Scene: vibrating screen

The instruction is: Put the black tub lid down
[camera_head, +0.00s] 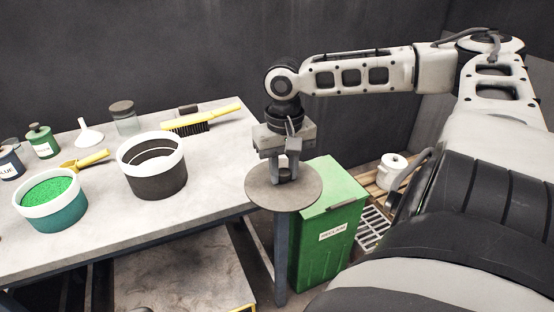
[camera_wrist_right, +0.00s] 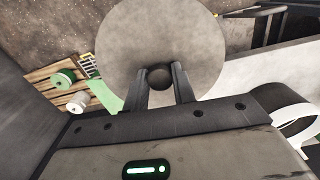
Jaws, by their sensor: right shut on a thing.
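The tub lid, a round grey-brown disc with a dark knob (camera_head: 262,192), hangs level from my right gripper (camera_head: 286,178). The gripper is shut on the knob, just off the table's right end. In the right wrist view the lid (camera_wrist_right: 130,45) lies beyond the right gripper (camera_wrist_right: 160,78), whose two fingers close on the round knob. A black tub with a white rim (camera_head: 155,185) stands open on the table, left of the lid; part of it shows in the right wrist view (camera_wrist_right: 290,120). My left gripper is not in view.
The grey table (camera_head: 215,190) holds a teal tub of green grains (camera_head: 60,222), a yellow-handled brush (camera_head: 195,122), a yellow scoop (camera_head: 85,162), a white funnel (camera_head: 88,135) and jars. A green bin (camera_head: 325,255) stands below the lid. The table's right front is clear.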

